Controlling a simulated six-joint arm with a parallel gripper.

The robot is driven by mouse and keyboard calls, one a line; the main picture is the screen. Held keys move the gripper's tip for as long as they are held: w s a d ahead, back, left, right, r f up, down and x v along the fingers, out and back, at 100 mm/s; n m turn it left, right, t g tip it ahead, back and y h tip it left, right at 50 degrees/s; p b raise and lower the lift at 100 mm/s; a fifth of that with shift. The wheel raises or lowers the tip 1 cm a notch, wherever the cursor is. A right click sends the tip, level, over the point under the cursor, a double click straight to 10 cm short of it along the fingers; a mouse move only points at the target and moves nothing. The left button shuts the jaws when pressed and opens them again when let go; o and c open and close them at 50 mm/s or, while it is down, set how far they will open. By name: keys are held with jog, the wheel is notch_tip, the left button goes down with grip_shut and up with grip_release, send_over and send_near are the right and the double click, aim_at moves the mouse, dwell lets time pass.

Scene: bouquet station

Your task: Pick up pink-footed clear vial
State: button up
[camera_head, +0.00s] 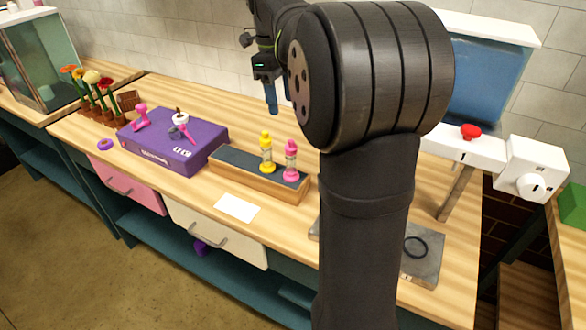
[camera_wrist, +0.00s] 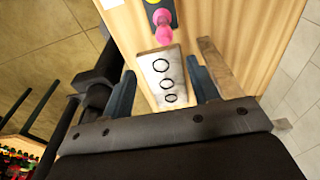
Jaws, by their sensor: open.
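The pink-footed clear vial (camera_head: 290,162) stands upright at the right end of a dark-topped wooden rack (camera_head: 232,162). A similar yellow vial (camera_head: 266,152) stands just to its left. In the wrist view the pink vial (camera_wrist: 163,24) is near the top edge, beyond my fingertips, with part of the yellow one (camera_wrist: 152,2) above it. My gripper (camera_head: 272,108) is up behind the rack in the head view, apart from the vials. In the wrist view my gripper (camera_wrist: 160,66) has its two blue fingers spread with nothing held between them.
A purple box (camera_head: 170,146) with pink items on top lies left of the rack. A white card (camera_head: 237,208) lies in front. A grey plate (camera_wrist: 160,75) with dark rings is on the bench. A white machine with a red knob (camera_head: 470,131) stands at right.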

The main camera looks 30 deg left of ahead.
aim_at(290, 146)
jog(key=f, duration=0.4)
jog(key=d+f, duration=0.1)
jog(key=f, duration=0.6)
jog(key=shift+d+f, duration=0.25)
jog(key=shift+f, duration=0.05)
jog(key=shift+w+d+f, duration=0.1)
jog(key=shift+w+f, duration=0.05)
jog(key=shift+f, duration=0.75)
jog(key=shift+w+d+f, duration=0.1)
jog(key=shift+d+f, duration=0.05)
jog(key=shift+f, duration=0.75)
jog(key=shift+w+d+f, duration=0.1)
jog(key=shift+w+f, duration=0.05)
jog(key=shift+f, duration=0.75)
grip_shut()
